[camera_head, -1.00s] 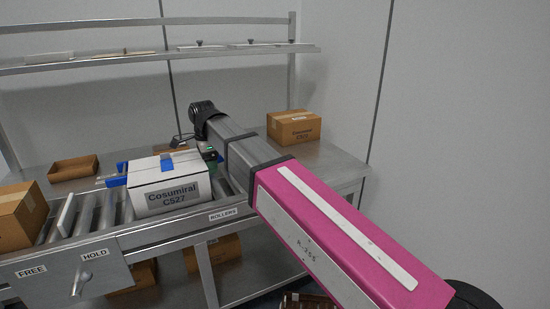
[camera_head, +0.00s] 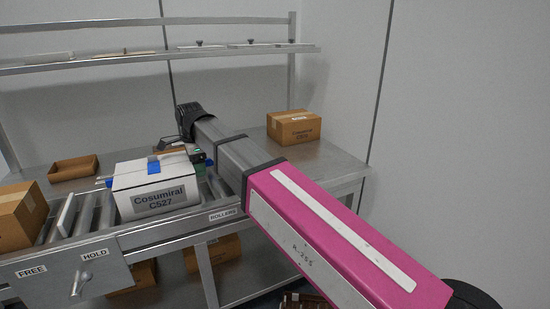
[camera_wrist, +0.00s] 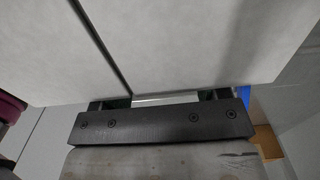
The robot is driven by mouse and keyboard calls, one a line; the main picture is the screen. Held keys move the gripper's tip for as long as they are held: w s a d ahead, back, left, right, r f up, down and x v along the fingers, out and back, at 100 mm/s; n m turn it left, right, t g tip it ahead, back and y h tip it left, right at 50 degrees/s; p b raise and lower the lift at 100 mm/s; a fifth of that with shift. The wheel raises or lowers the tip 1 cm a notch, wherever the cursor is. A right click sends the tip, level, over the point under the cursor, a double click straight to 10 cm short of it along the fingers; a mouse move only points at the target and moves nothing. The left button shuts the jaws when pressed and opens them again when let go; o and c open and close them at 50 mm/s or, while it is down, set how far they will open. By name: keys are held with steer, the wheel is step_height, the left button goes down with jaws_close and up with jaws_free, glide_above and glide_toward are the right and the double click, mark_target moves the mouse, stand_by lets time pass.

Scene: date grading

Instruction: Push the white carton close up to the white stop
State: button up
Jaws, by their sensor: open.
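The white carton (camera_head: 158,196), marked "Cosumiral C527" with blue tape on top, sits upright on the rollers in the head view. The white stop (camera_head: 66,213) is a thin upright plate to its left, with bare rollers between them. My gripper (camera_wrist: 163,98) is open; in the wrist view it is up against a large pale face, apparently the carton (camera_wrist: 205,45). In the head view my gripper is at the carton's right end, mostly hidden behind it and my arm.
A brown carton (camera_head: 17,217) stands left of the stop. Another brown carton (camera_head: 293,128) sits on the bench at the back right. An open brown tray (camera_head: 74,168) lies at the back left. A shelf (camera_head: 120,62) runs above the bench.

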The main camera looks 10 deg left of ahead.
mark_target(172, 162)
steer(key=shift+s+a, duration=0.65)
steer(key=shift+a, duration=0.45)
steer(key=shift+s+a, duration=0.7)
steer(key=shift+a, duration=0.35)
steer(key=shift+s+a, duration=0.65)
steer(key=shift+a, duration=0.45)
steer(key=shift+s+a, duration=0.6)
steer(key=shift+a, duration=0.4)
steer(key=shift+s+a, duration=0.65)
steer(key=shift+a, duration=0.4)
steer(key=shift+s+a, duration=0.6)
steer(key=shift+a, duration=0.4)
steer(key=shift+d, duration=0.1)
steer(key=shift+w+d, duration=0.55)
steer(key=shift+d, duration=0.2)
steer(key=shift+r, duration=5)
